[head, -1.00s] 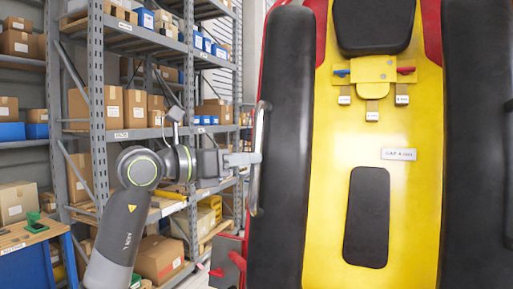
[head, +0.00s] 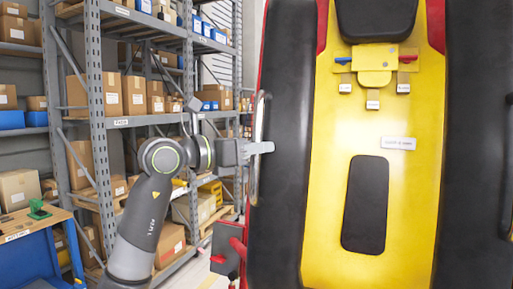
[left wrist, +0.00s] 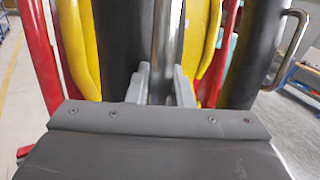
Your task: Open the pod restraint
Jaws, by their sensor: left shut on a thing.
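The pod restraint fills the right half of the head view, with a yellow middle panel (head: 330,205) and long black side pads (head: 280,150). A metal handle bar (head: 263,110) runs along the outer side of its left pad. My left gripper (head: 262,147) is shut on this bar, with the fingertips reaching past it toward the pad. In the left wrist view the bar (left wrist: 166,45) stands upright between the two grey fingers (left wrist: 164,88). Another handle shows at the right edge of the head view (head: 507,165). My right gripper is not in view.
Grey shelves (head: 93,110) with boxes stand behind my left arm. A blue table (head: 35,262) with a green item is at the lower left. A yellow latch plate with red and blue tabs (head: 375,62) sits high on the panel. Red parts (head: 232,240) show below the gripper.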

